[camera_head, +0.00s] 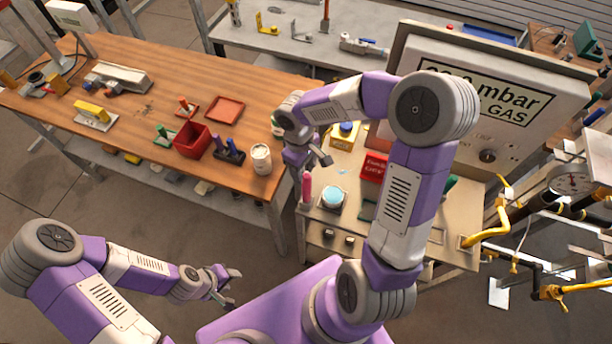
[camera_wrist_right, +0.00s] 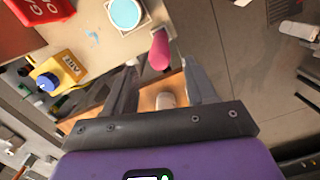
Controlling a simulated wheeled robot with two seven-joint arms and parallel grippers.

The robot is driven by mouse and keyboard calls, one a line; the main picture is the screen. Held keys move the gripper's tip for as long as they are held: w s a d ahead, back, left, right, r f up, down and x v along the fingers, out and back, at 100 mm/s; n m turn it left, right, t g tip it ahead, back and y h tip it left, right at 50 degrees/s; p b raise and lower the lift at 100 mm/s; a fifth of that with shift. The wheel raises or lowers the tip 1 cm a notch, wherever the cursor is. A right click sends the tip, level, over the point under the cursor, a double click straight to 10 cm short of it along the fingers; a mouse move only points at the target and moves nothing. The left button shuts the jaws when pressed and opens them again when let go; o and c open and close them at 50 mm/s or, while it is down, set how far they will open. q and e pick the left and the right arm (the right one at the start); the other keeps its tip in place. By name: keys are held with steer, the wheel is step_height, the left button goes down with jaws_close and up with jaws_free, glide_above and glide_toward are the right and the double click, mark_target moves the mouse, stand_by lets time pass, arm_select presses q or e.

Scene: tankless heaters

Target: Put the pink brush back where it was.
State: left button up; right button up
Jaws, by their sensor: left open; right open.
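The pink brush (camera_head: 306,190) stands at the left edge of the metal bench, beside a container with a light-blue top (camera_head: 333,197). In the right wrist view the pink brush (camera_wrist_right: 160,50) shows ahead of the jaws, nearly between the fingertips. My right gripper (camera_head: 312,168) is open and empty, just above the brush in the head view; contact is not visible. In the right wrist view my right gripper (camera_wrist_right: 161,72) has its two fingers spread wide. My left gripper (camera_head: 232,288) is open and empty over the floor at the lower left.
A wooden table (camera_head: 190,75) holds a white can (camera_head: 261,158), a red bin (camera_head: 192,139) and a red tray (camera_head: 225,110). On the metal bench are a red box (camera_head: 374,167) and a yellow block (camera_head: 344,135). A large gas panel (camera_head: 500,90) stands behind.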

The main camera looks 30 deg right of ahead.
steer(key=r, duration=0.4)
steer(key=shift+w+r, duration=0.1)
steer(key=shift+w, duration=0.1)
stand_by(0.3)
